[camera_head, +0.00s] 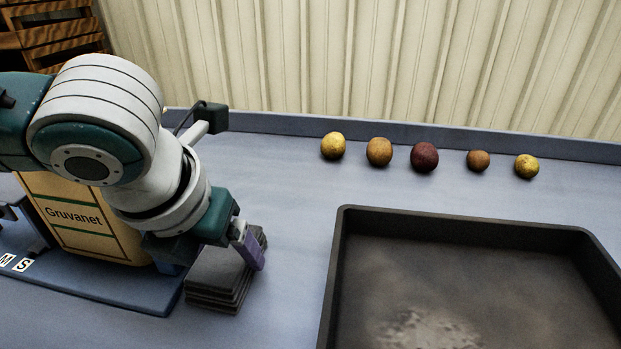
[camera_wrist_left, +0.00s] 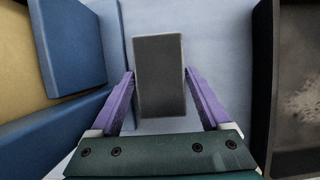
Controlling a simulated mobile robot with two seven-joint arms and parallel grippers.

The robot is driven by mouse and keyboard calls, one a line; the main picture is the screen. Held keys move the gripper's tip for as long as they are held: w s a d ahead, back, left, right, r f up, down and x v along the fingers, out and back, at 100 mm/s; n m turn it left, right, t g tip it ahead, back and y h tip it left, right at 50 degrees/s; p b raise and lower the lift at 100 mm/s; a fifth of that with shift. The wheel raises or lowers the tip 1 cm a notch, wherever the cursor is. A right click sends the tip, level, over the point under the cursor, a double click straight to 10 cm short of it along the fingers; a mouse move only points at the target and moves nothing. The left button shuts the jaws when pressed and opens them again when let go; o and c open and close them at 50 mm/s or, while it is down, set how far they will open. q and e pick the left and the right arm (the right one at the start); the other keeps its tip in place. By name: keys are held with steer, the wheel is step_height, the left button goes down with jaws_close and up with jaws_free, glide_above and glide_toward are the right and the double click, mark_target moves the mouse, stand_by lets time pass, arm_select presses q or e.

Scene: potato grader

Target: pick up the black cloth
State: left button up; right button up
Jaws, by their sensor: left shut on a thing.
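The black cloth (camera_head: 217,284) is a folded, layered dark grey stack on the blue-grey table, left of the large tray. My left gripper (camera_head: 212,257) reaches down over it from the left, and the purple fingers sit on either side of the stack. In the left wrist view the cloth (camera_wrist_left: 159,92) shows as a dark rectangle between the two purple fingers of the left gripper (camera_wrist_left: 159,76). The gripper is shut on the cloth. Whether the cloth is clear of the table cannot be told. My right gripper is not in view.
A large dark tray (camera_head: 340,280) stands at the right. Several potatoes, including a dark red one (camera_head: 424,157), lie in a row along the back. A tan "Gruvanet" package (camera_head: 80,220) stands on a blue base at the left. Bare table lies between cloth and tray.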

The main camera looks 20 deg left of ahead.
mark_target(223, 255)
arm_select(q)
steer(key=c, duration=0.4)
steer(key=shift+r, duration=0.1)
step_height(223, 255, up, 20)
steer(key=p, duration=0.4)
steer(key=shift+r+p, duration=0.1)
steer(key=shift+p, duration=0.3)
steer(key=o, duration=0.8)
steer(key=c, duration=0.6)
